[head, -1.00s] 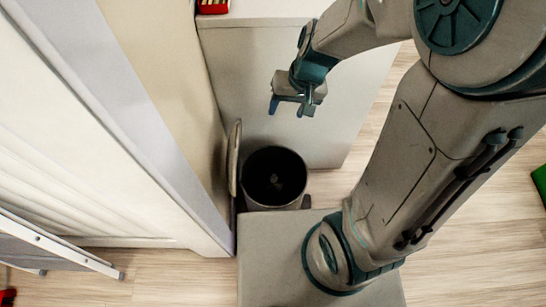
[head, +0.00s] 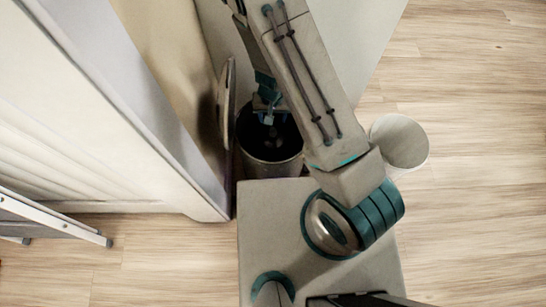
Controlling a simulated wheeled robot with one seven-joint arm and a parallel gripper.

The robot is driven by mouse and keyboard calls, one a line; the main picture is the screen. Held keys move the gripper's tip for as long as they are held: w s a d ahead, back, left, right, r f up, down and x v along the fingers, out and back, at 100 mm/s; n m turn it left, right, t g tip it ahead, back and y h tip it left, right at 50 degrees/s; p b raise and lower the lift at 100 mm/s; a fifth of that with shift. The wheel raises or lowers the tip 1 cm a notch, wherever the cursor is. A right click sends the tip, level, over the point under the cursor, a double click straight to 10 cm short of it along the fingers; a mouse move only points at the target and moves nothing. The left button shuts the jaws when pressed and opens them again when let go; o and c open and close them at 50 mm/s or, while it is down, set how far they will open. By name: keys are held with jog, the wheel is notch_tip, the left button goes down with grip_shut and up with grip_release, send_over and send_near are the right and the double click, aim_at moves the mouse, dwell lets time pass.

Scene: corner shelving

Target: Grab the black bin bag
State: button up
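A round bin (head: 268,172) with a dark interior stands beside the wall, just beyond my base. The inside is black, and a few faint grey spots show low in it; I cannot make out the black bin bag as a separate shape. My gripper (head: 268,119) points down at the bin's mouth, over its far part. My arm covers part of the bin's right side. The fingertips are small and dark here, so I cannot tell how far apart they are or whether they touch anything.
The bin's raised lid (head: 227,103) stands upright at its left, close to the cream wall panel (head: 175,70). A pale cabinet (head: 358,40) is behind the bin. A folding metal ladder (head: 50,217) lies at the left edge.

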aim_at(273, 132)
notch_tip(273, 132, down, 12)
jog(key=b, duration=0.6)
jog(key=shift+d+r, duration=0.1)
jog(key=shift+r, duration=0.1)
grip_shut()
jog(key=shift+w+r, duration=0.1)
dwell(1.0)
